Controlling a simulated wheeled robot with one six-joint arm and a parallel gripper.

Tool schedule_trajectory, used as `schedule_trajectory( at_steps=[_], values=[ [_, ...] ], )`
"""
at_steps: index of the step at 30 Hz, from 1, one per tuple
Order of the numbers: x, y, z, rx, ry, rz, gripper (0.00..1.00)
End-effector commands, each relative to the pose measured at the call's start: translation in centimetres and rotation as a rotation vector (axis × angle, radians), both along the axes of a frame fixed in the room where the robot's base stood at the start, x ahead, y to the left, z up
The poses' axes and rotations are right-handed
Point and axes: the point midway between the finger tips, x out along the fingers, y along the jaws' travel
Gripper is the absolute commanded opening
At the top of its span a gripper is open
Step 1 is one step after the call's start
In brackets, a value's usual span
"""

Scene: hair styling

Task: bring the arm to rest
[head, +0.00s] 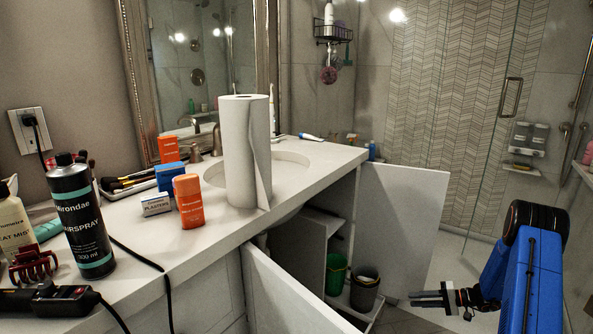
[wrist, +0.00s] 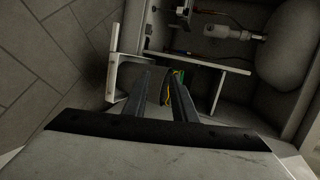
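My gripper (head: 413,298) is at the lower right in the head view, in front of the open right cabinet door. Its two fingers are apart, with a narrow gap and nothing visibly held. In the wrist view the gripper (wrist: 160,76) points toward the cabinet's inside, its fingers apart. A dark shape with green and yellow bits shows behind and between them, too dim to identify. My blue arm is bent at the right of the head view.
The right cabinet door (head: 405,215) and left cabinet door (head: 290,290) stand open. A green bin (head: 336,275) and a dark bin (head: 365,290) are inside. The counter (head: 215,235) holds a paper towel roll (head: 246,150), hairspray (head: 82,220) and a trailing cord. Floor shows beyond the right door.

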Motion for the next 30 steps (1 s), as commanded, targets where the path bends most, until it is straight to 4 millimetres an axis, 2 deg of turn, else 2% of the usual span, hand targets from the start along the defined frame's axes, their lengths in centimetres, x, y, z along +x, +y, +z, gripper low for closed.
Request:
schedule_trajectory(
  at_steps=[1, 3, 12, 20, 30],
  values=[
    [-0.1, 0.9, 1.9, -0.018, 0.005, 0.022, 0.25],
    [-0.5, 2.0, 4.1, -0.043, 0.018, 0.052, 0.25],
    [-3.3, 6.9, 12.9, -0.160, 0.069, 0.162, 0.25],
    [-6.9, 10.9, 19.5, -0.276, 0.103, 0.238, 0.25],
    [-13.0, 15.3, 26.9, -0.444, 0.132, 0.306, 0.25]
  ],
)
